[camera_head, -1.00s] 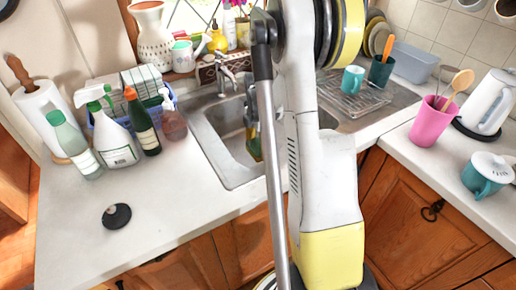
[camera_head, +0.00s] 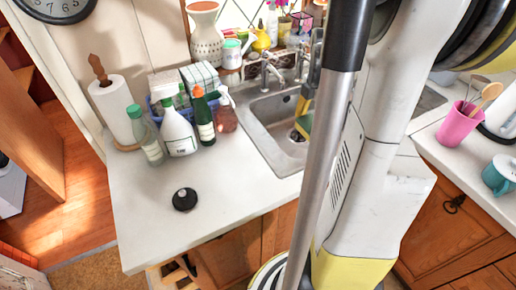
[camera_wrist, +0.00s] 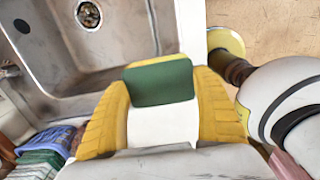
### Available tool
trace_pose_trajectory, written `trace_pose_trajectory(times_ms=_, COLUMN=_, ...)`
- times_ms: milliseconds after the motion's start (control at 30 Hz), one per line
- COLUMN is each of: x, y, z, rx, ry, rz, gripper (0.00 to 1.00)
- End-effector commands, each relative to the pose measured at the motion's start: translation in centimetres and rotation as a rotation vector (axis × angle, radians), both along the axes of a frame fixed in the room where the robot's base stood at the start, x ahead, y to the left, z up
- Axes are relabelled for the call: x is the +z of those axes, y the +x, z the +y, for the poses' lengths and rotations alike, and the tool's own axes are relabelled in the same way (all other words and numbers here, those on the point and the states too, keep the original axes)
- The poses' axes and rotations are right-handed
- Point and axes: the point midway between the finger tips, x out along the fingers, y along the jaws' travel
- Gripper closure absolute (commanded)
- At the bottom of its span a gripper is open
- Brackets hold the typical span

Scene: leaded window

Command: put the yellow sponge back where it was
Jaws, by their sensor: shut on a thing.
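The yellow sponge with a green face (camera_wrist: 160,84) is held between the two yellow fingers of my gripper (camera_wrist: 160,100) in the wrist view. The green face and a thin yellow edge show. In the head view the sponge (camera_head: 304,124) appears in front of the right part of the sink (camera_head: 262,128), partly hidden behind my arm. The wrist view looks down past the sponge on the sink basin (camera_wrist: 40,60) and its drain (camera_wrist: 88,14). The sponge looks clear of the basin floor; its exact height I cannot tell.
Left of the sink stand a spray bottle (camera_head: 177,132), other bottles, a blue basket (camera_head: 158,107) and a paper towel roll (camera_head: 112,112). A black round disc (camera_head: 185,199) lies on the counter (camera_head: 145,215). The tap (camera_head: 268,70) rises behind the basin. The front left counter is mostly clear.

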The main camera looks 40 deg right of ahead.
Motion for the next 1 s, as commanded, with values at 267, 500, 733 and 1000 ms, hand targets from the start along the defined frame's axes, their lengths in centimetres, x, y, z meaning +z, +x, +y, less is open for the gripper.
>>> trace_pose_trajectory(times_ms=267, x=-3.3, y=3.6, z=3.7, rx=0.008, ry=0.000, rz=0.000, gripper=0.48)
trace_pose_trajectory(times_ms=500, x=-6.2, y=7.2, z=7.1, rx=0.005, ry=0.000, rz=0.000, gripper=0.48)
trace_pose_trajectory(times_ms=733, x=-7.3, y=8.1, z=7.9, rx=0.001, ry=0.000, rz=0.000, gripper=0.48)
trace_pose_trajectory(times_ms=1000, x=-10.9, y=8.1, z=7.9, rx=0.001, ry=0.000, rz=0.000, gripper=0.48)
